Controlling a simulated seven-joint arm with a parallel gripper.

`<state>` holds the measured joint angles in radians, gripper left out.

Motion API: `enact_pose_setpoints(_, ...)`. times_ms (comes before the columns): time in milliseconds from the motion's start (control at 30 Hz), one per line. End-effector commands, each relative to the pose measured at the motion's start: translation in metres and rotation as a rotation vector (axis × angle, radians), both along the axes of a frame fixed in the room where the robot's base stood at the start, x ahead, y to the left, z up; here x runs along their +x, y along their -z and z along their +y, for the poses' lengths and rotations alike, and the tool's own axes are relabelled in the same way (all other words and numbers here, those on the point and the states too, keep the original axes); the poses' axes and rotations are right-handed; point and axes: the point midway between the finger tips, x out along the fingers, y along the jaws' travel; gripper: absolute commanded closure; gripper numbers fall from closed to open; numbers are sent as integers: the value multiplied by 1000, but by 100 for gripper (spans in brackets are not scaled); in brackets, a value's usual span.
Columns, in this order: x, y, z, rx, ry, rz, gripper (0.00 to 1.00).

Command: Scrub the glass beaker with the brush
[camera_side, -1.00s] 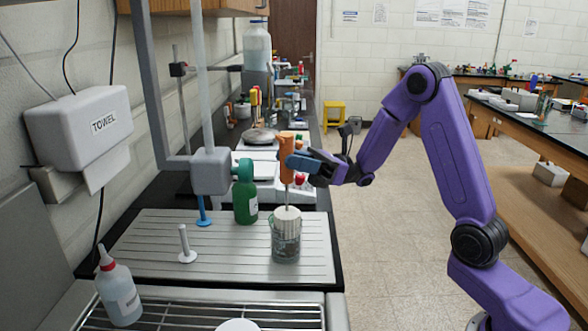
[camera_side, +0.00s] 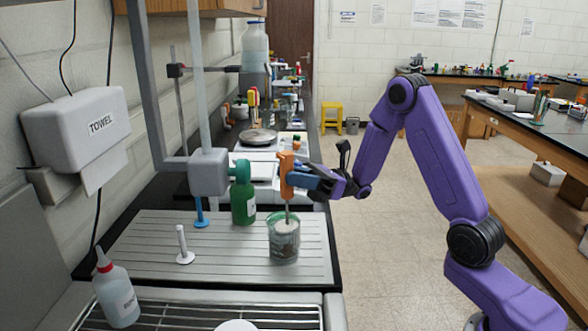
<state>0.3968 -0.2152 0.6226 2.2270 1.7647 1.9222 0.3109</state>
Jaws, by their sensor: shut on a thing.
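The glass beaker (camera_side: 284,250) stands upright on the ribbed draining board, right of the middle. The brush has an orange handle (camera_side: 286,176), a thin metal stem and a whitish bristle head (camera_side: 286,226). The head is down inside the beaker, below or about at its rim, and shows through the glass. My gripper (camera_side: 290,178) is shut on the orange handle above the beaker, reaching in from the right. The brush stands nearly upright. Whether the bristles touch the beaker's wall or floor I cannot tell.
A green bottle (camera_side: 243,196) stands close behind and left of the beaker. A small white peg (camera_side: 184,246), a red-capped wash bottle (camera_side: 116,290) and a blue-footed stand (camera_side: 201,218) are to the left. A grey tap block (camera_side: 208,172) hangs near the bottle. The board's front is clear.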

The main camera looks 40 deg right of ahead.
Motion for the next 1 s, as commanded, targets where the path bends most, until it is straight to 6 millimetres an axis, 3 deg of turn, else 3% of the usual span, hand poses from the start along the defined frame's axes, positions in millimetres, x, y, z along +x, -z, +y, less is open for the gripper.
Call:
enact_pose_setpoints(400, 0, -38, 0, -1, 0, -3, 100)
enact_pose_setpoints(867, 10, -40, -3, 0, 1, -1, 100)
enact_pose_setpoints(1000, 10, -32, -3, 0, 0, 3, 100)
